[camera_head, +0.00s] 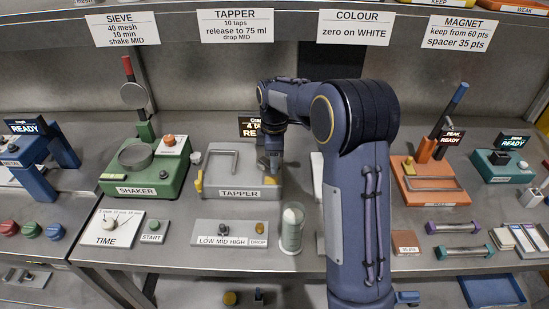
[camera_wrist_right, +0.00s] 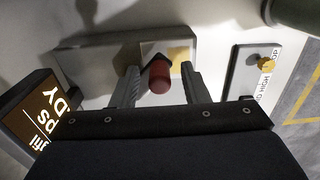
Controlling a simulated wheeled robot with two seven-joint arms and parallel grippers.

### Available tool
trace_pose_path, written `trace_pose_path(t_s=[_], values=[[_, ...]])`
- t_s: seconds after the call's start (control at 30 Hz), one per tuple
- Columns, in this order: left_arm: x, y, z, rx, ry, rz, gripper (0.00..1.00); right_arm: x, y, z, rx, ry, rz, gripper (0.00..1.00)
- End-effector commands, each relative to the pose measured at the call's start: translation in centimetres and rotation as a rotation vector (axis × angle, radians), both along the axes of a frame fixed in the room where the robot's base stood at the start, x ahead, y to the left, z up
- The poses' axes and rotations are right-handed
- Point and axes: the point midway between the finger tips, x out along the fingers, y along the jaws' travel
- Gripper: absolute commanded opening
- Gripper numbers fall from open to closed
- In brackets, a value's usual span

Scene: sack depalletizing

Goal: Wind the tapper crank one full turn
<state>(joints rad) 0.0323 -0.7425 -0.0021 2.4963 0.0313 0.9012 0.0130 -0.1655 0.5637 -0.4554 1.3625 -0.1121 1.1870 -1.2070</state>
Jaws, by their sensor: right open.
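The tapper (camera_head: 218,190) is a grey box on the bench in the head view, with a "TAPPER" label on its front and a looped metal bar on top. My right gripper (camera_head: 272,160) hangs down at its right end. In the right wrist view, the open right gripper (camera_wrist_right: 160,72) has one finger on each side of a red crank knob (camera_wrist_right: 159,78). The knob is between the fingers, and I cannot tell whether either touches it. The gripper hides the crank in the head view. My left gripper is not in view.
The green shaker (camera_head: 118,190) stands left of the tapper. The LOW MID HIGH and DROP panel (camera_head: 207,230) and a glass cylinder (camera_head: 291,238) are in front. A dark display (camera_head: 249,123) stands behind. The orange press (camera_head: 425,199) is right of my arm.

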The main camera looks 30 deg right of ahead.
Motion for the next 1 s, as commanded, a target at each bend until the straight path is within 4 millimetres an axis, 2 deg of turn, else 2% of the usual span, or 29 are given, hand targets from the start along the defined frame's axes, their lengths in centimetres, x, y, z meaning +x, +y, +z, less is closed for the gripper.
trace_pose_path(t_s=[0.13,0.17,0.47,0.77,1.0], values=[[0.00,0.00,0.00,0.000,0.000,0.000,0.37,-0.01,-0.01,0.00,0.000,0.000,0.000,0.41],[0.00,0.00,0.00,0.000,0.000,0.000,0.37,-0.01,-0.01,0.01,0.000,0.000,0.000,0.39],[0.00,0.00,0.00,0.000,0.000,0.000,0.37,-0.01,-0.01,0.04,0.000,0.000,0.000,0.00],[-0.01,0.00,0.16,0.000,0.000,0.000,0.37,-0.05,0.16,0.11,0.001,0.001,-0.029,0.00],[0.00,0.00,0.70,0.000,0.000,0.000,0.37,-0.10,0.78,0.21,0.000,0.001,-0.152,0.00]])
